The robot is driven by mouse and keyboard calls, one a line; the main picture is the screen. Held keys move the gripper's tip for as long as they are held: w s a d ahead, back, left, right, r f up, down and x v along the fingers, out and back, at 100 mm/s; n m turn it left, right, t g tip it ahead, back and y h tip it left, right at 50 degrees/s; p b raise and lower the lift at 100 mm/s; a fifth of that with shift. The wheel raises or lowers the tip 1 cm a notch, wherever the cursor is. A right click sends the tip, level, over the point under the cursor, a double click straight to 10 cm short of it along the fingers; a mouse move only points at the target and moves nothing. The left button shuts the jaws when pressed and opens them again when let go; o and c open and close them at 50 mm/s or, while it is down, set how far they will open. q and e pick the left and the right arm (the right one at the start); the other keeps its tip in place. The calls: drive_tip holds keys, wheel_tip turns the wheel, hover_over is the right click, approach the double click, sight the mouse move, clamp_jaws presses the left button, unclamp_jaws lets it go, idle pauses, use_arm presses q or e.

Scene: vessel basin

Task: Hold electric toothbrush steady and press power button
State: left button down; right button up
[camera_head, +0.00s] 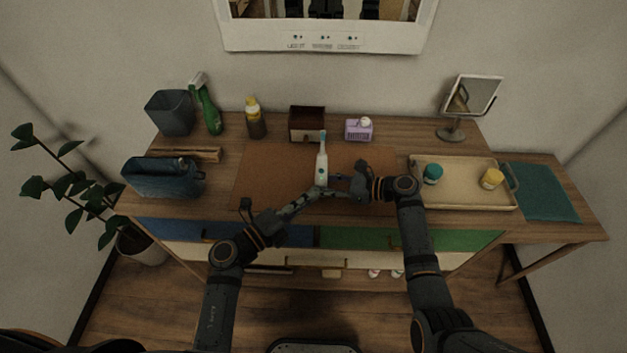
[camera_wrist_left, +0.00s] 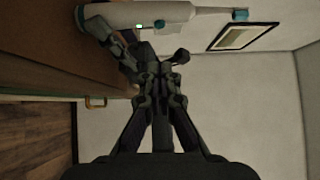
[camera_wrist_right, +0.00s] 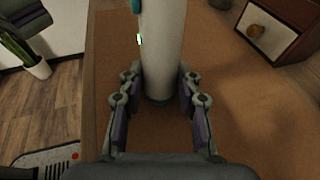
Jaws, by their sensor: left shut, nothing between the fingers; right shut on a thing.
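The white electric toothbrush (camera_head: 322,162) stands upright over the brown mat, with a teal head on top and a teal button on its handle. My right gripper (camera_wrist_right: 160,85) is shut around the lower handle, one finger on each side. My left gripper (camera_head: 326,191) is shut and empty, in front of the handle. In the left wrist view the toothbrush (camera_wrist_left: 165,14) lies across the top, with its teal button (camera_wrist_left: 159,23) beyond the left fingertips (camera_wrist_left: 158,52). A small green light (camera_wrist_left: 139,26) glows beside the button. Whether the left fingertips touch the handle I cannot tell.
A brown mat (camera_head: 260,185) covers the table's middle. Behind stand a drawer box (camera_head: 307,124), a lilac box (camera_head: 358,131) and bottles. A beige tray (camera_head: 462,195) with two small jars is at right, a blue basket (camera_head: 160,178) at left.

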sight(322, 171)
use_arm(q)
drive_tip(key=shift+w+d+r, duration=0.1)
drive_tip(key=shift+w+d, duration=0.1)
drive_tip(key=shift+w, duration=0.65)
drive_tip(key=shift+w+d+f, duration=0.1)
drive_tip(key=shift+w+d, duration=0.15)
drive_tip(key=shift+w, duration=0.65)
drive_tip(key=shift+w+d+r, duration=0.1)
drive_tip(key=shift+w+d, duration=0.1)
drive_tip(key=shift+w, duration=0.65)
